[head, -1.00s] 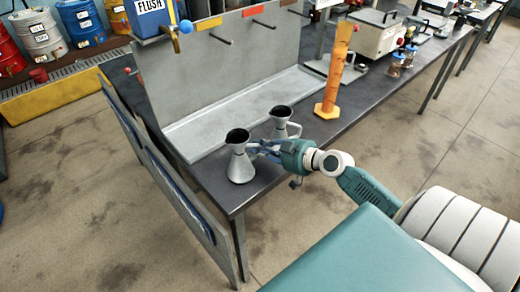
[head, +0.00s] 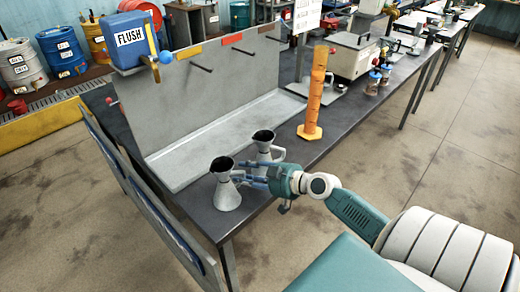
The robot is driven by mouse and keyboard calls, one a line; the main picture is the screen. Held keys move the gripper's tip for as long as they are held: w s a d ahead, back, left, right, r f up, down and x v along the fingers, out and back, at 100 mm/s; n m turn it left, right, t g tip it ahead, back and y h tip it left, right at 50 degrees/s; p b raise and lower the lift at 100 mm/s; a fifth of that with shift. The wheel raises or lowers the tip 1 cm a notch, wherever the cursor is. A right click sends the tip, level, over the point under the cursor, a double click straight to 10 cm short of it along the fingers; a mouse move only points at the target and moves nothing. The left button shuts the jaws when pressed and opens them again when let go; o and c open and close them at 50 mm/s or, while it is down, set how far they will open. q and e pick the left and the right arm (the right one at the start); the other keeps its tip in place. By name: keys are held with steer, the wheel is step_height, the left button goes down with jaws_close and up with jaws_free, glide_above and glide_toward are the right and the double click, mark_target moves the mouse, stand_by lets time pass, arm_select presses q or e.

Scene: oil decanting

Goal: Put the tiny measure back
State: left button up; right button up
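Two grey metal measures with dark open mouths stand upright at the near end of the dark bench. The front measure (head: 228,196) is nearest the bench corner, and the rear measure (head: 263,144) stands just behind it to the right. I cannot tell from their looks which is the tiny one. My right gripper (head: 247,175) reaches in from the right at the front measure's handle side. Its bluish fingers look spread apart, beside or around the handle; contact is too small to tell. My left gripper is out of view.
A pale tray (head: 190,165) lies along the bench below a grey back panel (head: 215,90) with pegs and coloured labels. An orange cylinder (head: 315,95) stands farther along the bench. A blue FLUSH box (head: 128,40) hangs at the panel's left end. Drums (head: 62,52) stand behind.

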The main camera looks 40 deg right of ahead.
steer(key=b+v, duration=0.3)
steer(key=v, duration=0.8)
steer(key=shift+s, duration=0.2)
steer(key=shift+r, duration=0.1)
